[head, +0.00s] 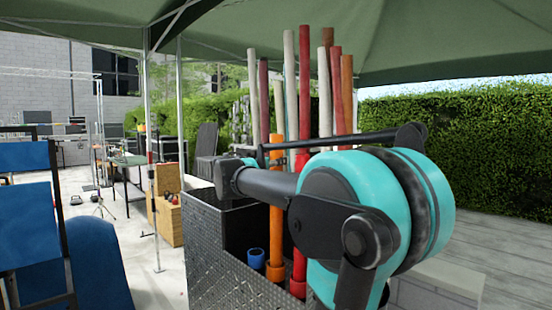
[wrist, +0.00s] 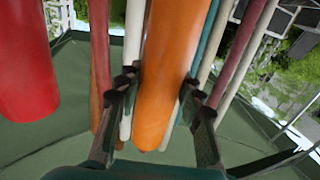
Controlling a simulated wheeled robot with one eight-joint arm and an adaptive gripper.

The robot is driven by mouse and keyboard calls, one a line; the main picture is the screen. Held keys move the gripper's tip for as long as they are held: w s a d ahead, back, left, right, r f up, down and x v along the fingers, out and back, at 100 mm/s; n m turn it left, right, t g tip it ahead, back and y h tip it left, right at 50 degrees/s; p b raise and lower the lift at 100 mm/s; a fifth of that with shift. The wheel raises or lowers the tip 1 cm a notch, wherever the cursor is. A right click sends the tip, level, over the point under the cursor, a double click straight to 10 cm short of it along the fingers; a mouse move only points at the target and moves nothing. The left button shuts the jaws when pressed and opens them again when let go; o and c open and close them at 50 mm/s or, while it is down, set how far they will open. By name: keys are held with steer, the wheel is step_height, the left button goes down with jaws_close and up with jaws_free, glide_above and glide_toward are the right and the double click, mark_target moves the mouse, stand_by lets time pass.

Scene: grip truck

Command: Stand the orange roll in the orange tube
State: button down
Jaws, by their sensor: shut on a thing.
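In the wrist view my gripper (wrist: 163,85) is shut on the orange roll (wrist: 170,60), one finger on each side. The gripper is hidden behind my arm in the head view.
A red roll (head: 300,215) stands close right of the orange one; it also shows in the wrist view (wrist: 24,65). An empty-looking blue tube (head: 256,259) is just left. The box's textured wall (head: 225,265) is in front. Several tall rolls (head: 305,80) stand behind.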

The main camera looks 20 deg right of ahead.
steer(key=shift+f, duration=2.95)
steer(key=c, duration=0.9)
jaws_free()
